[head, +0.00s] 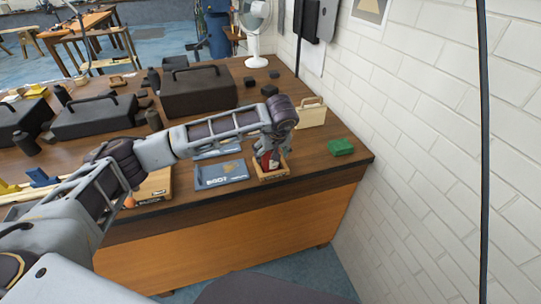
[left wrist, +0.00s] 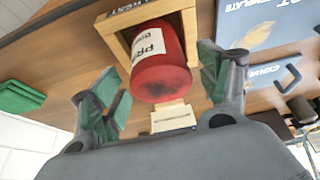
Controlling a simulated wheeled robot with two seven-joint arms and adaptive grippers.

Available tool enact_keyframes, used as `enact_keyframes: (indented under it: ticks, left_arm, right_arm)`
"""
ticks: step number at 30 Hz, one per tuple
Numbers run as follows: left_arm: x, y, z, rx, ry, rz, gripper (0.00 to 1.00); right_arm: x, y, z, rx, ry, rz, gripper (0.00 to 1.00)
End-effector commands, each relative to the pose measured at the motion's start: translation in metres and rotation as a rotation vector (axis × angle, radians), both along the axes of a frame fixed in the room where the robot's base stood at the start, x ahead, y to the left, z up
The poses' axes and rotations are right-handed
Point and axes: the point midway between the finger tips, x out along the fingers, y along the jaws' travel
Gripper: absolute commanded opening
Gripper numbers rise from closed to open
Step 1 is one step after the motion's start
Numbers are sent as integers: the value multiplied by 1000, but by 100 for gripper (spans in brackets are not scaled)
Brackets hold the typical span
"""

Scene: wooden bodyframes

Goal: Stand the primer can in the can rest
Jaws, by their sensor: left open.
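The primer can is red with a white label and shows large in the left wrist view (left wrist: 160,68). It stands inside the wooden can rest (left wrist: 189,25), with the rest's frame around its base. In the head view the can (head: 266,160) is partly hidden by my left gripper (head: 272,150), and the can rest (head: 271,175) sits near the table's front edge. In the left wrist view my left gripper's green-padded fingers (left wrist: 160,85) are spread wide, one on each side of the can and apart from it. My right gripper is not in view.
A green block (head: 341,147) lies right of the rest near the table corner. A blue-grey template board (head: 221,175) lies to its left. A cream case (head: 311,112) stands behind. Dark toolboxes (head: 198,91) fill the back, and a white brick wall (head: 420,130) borders the right.

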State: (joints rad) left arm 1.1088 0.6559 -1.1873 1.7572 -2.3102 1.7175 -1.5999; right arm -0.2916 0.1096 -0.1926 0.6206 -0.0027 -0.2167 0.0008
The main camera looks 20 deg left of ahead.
Motion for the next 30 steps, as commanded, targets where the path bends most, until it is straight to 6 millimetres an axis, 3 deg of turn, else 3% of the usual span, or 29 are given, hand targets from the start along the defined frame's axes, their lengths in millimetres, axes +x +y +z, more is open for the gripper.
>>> enact_keyframes:
  ticks: [8,18,23,30]
  left_arm:
    - [-12,-9,38,-1,-4,-1,76]
    - [-26,-19,77,-2,-2,-1,76]
    - [-30,-21,87,-1,-2,-1,76]
    - [-31,-21,90,-1,-1,0,76]
  right_arm:
    - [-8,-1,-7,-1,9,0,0]
    - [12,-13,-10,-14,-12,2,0]
    - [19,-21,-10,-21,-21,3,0]
    - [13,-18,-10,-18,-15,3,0]
